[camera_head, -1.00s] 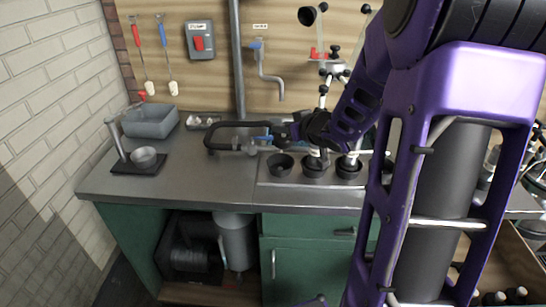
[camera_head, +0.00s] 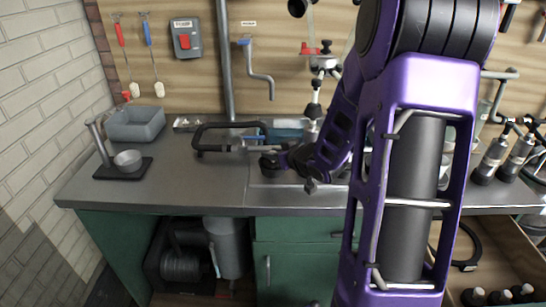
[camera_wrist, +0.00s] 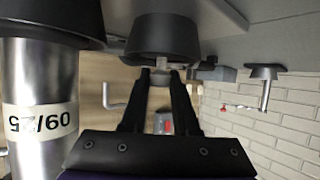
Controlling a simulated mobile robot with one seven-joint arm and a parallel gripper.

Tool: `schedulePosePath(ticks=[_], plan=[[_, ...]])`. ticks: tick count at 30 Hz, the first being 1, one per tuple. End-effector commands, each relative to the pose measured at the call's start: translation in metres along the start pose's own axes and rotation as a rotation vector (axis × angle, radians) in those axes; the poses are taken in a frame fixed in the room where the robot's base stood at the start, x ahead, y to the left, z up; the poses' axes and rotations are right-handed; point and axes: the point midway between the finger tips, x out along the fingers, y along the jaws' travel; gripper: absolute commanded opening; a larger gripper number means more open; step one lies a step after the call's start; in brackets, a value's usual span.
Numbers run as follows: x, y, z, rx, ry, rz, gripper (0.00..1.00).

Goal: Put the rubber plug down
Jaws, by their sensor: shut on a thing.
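A steel cylinder labelled 09/25 (camera_wrist: 40,95) stands close beside my gripper. A black-framed tool (camera_head: 203,137) lies on the grey worktop (camera_head: 190,185). The worktop's front left is clear.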

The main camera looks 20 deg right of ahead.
Motion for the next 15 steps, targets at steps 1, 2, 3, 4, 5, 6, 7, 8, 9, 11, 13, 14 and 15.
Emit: schedulePosePath(ticks=[1, 2, 3, 4, 5, 6, 7, 8, 9, 11, 13, 14, 15], plan=[[0.0007, 0.0001, 0.0007, 0.0, 0.001, 0.001, 0.0], [0.0004, 0.0001, 0.0, -0.001, 0.002, 0.001, 0.0], [0.0001, 0.0002, -0.0005, -0.001, 0.002, 0.001, 0.0], [0.0001, 0.0001, -0.0006, -0.001, 0.002, 0.001, 0.0], [0.0001, 0.0001, -0.0006, -0.001, 0.002, 0.001, 0.0], [0.0002, 0.0001, -0.0005, -0.001, 0.002, 0.001, 0.0], [0.0004, 0.0001, 0.0, -0.001, 0.002, 0.001, 0.0], [0.0008, 0.0, 0.0009, -0.001, 0.002, 0.0, 0.0], [0.0016, 0.0, 0.0023, -0.001, 0.002, 0.0, 0.0], [0.002, 0.0, 0.0032, 0.0, 0.001, 0.0, 0.3], [0.0015, 0.0, 0.0023, 0.0, 0.001, 0.0, 0.43], [0.0015, 0.0, 0.0023, 0.0, 0.001, 0.0, 0.48], [0.0015, -0.0001, 0.0023, -0.001, 0.001, 0.0, 0.55]])
